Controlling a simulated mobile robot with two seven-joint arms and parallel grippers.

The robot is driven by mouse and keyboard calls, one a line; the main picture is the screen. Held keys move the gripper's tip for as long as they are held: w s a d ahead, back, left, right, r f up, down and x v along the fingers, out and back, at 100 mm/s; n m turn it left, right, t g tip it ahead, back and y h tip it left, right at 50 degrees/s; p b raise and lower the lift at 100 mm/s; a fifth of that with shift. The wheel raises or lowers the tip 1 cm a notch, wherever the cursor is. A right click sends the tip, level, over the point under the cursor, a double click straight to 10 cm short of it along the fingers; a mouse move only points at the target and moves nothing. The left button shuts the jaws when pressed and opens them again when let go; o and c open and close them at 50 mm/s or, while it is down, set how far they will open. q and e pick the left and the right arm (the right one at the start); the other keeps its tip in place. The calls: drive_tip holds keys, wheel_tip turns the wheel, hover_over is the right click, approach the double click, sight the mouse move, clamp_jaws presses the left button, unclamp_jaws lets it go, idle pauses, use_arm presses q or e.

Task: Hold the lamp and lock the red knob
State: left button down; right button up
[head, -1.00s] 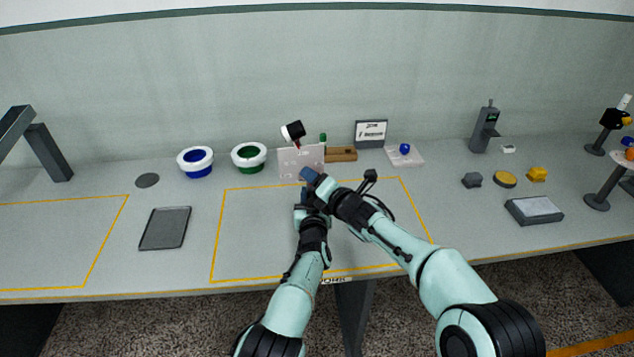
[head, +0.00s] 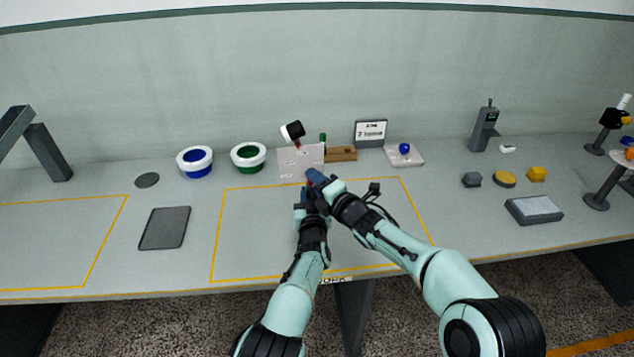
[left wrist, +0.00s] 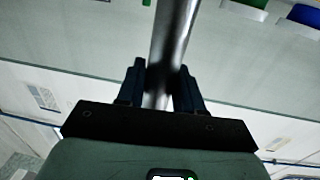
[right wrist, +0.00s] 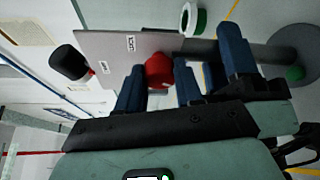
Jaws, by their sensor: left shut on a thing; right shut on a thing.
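The lamp's black-and-white head (head: 293,131) tilts above a pale panel (head: 288,163) in the head view. In the right wrist view the panel (right wrist: 110,48) bears small labels, and the black head (right wrist: 70,62) lies left of it. The red knob (right wrist: 158,71) sits between the fingers of my right gripper (right wrist: 158,88), which is shut on it. My left gripper (left wrist: 160,85) is shut on the lamp's grey metal post (left wrist: 175,35). In the head view my left gripper (head: 305,195) and right gripper (head: 314,178) are close together and hide most of the post.
A dark tray (head: 165,228) lies left; the yellow-outlined area is mostly clear.

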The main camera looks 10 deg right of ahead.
drive_tip(key=m+t, duration=0.1)
drive_tip(key=m, duration=0.1)
drive_tip(key=m+y, duration=0.1)
drive_tip(key=m, duration=0.1)
drive_tip(key=shift+a+m+t, duration=0.15)
drive_tip(key=shift+m+t, duration=0.25)
idle(0.4)
drive_tip(key=o, duration=1)
drive_tip(key=shift+o, duration=0.2)
drive_tip(key=shift+f, duration=0.1)
drive_tip(key=shift+f, duration=0.1)
